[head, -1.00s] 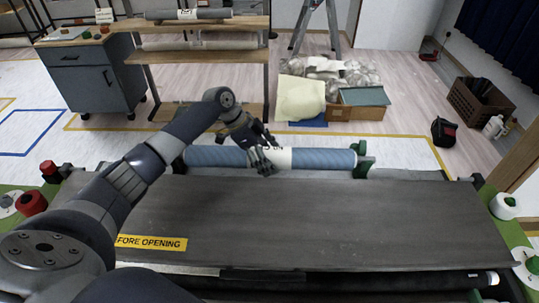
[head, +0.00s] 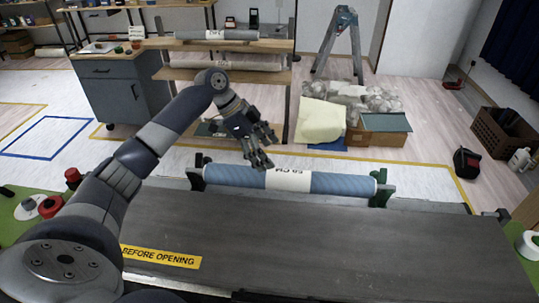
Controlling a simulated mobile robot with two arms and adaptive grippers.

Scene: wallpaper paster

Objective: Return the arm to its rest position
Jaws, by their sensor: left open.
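My left arm reaches in from the lower left of the head view. Its gripper (head: 260,150) is open and empty. It hangs above and behind the left part of a blue wallpaper roll (head: 230,177), with a gap that looks small. The roll lies level across holders at the back of the machine and has a white label (head: 288,180) ending in "CM". My right arm and gripper are not in view.
The machine's grey cover (head: 330,240) fills the front, with a yellow "BEFORE OPENING" strip (head: 160,257). A red button (head: 51,206) sits at its left. Behind stand a shelf (head: 230,75) with rolls, a grey cabinet (head: 125,95), a stepladder (head: 342,40) and a cardboard box (head: 378,137).

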